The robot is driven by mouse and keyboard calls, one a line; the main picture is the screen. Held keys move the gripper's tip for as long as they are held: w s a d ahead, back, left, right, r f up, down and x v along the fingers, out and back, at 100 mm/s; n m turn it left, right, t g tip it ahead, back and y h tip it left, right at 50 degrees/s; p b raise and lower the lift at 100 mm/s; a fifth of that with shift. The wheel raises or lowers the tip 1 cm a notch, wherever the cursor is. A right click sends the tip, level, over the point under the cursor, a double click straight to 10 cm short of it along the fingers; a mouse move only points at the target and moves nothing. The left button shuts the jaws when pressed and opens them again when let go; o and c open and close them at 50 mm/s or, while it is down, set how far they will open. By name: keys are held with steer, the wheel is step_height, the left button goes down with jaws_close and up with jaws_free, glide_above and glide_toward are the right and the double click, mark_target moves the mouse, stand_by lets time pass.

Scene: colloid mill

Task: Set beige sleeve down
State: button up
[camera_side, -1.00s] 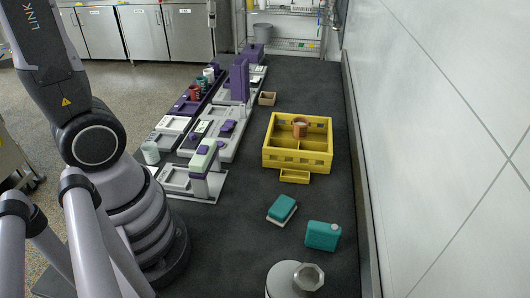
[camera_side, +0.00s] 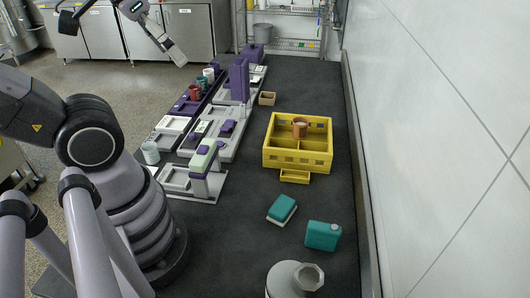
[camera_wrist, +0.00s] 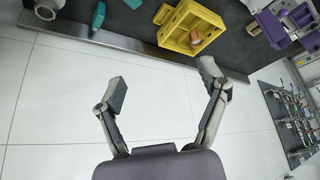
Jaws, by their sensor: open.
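A tan-brown, round, sleeve-like piece (camera_side: 300,127) stands upright in a far compartment of the yellow crate (camera_side: 284,179). It is the likeliest beige sleeve, though its colour leans brown. The wrist view shows it (camera_wrist: 197,38) inside the crate (camera_wrist: 172,38), partly hidden by the wall. My gripper (camera_side: 122,40) is high at the upper left of the side view, well away from the crate. In the wrist view its fingers (camera_wrist: 165,84) are spread wide with nothing between them.
Purple and grey machine parts (camera_side: 239,80) and a rack of cups (camera_side: 196,92) line the table's left side. A small tan box (camera_side: 267,98) is behind the crate. A wall borders the right.

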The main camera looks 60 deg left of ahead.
mark_target(268, 97)
steer(key=w+a+r+m+t+y, duration=0.1)
steer(key=w+a+r+m+y, duration=0.15)
steer(key=w+a+r, duration=0.35)
steer(key=w+a+r+m+y, duration=0.2)
steer(key=w+a+m, duration=0.2)
steer(key=w, duration=0.5)
steer(key=w+a+r+m+t+y, duration=0.1)
steer(key=w+a+r+m+y, duration=0.15)
steer(key=w+a+r, duration=0.35)
steer(key=w+a+f+m+t+y, duration=0.1)
steer(key=w+a+f+m, duration=0.4)
steer(key=w+a+m, duration=0.5)
steer(key=w+a+f+m+t+y, duration=0.1)
steer(key=w+a+f+m, duration=0.4)
steer(key=w+a+m, duration=0.5)
steer(key=f, duration=1.4)
steer(key=w+f+n, duration=0.1)
steer(key=f, duration=1.3)
steer(key=w+f+n, duration=0.1)
steer(key=f, duration=1.3)
steer(key=shift+w+y, duration=0.2)
steer(key=shift+y, duration=0.1)
steer(key=x, duration=0.3)
steer(key=shift+w+a+f, duration=0.1)
steer(key=shift+a+f, duration=0.05)
steer(key=shift+f, duration=0.4)
steer(key=shift+x, duration=0.8)
